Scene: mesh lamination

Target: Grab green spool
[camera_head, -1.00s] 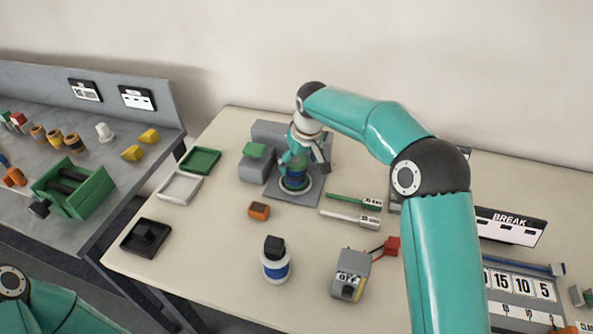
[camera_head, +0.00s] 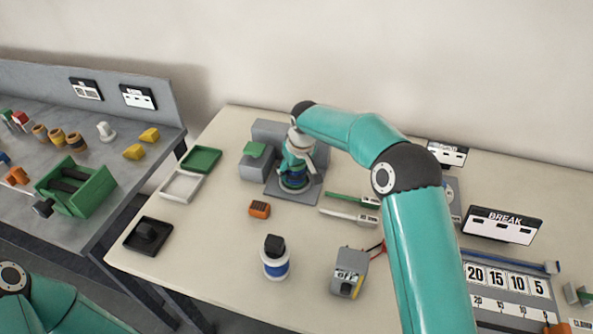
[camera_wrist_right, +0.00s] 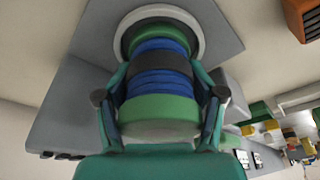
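The green spool (camera_wrist_right: 158,108), with green ends, blue winding and a dark middle band, stands in a white ring (camera_wrist_right: 203,40) on a grey fixture. In the head view the spool (camera_head: 294,181) shows only partly below my right gripper (camera_head: 297,160). In the right wrist view the fingers of my right gripper (camera_wrist_right: 160,82) lie on either side of the spool, close against its sides. I cannot tell whether they press on it. My left gripper is out of view; only part of my left arm shows at bottom left.
A white spool with blue winding (camera_head: 275,265) stands at the front. An orange block (camera_head: 259,210), green tray (camera_head: 201,160), white tray (camera_head: 180,186), black holder (camera_head: 148,236) and grey box (camera_head: 349,272) lie around. A BREAK sign (camera_head: 502,226) stands right. Open table lies between these.

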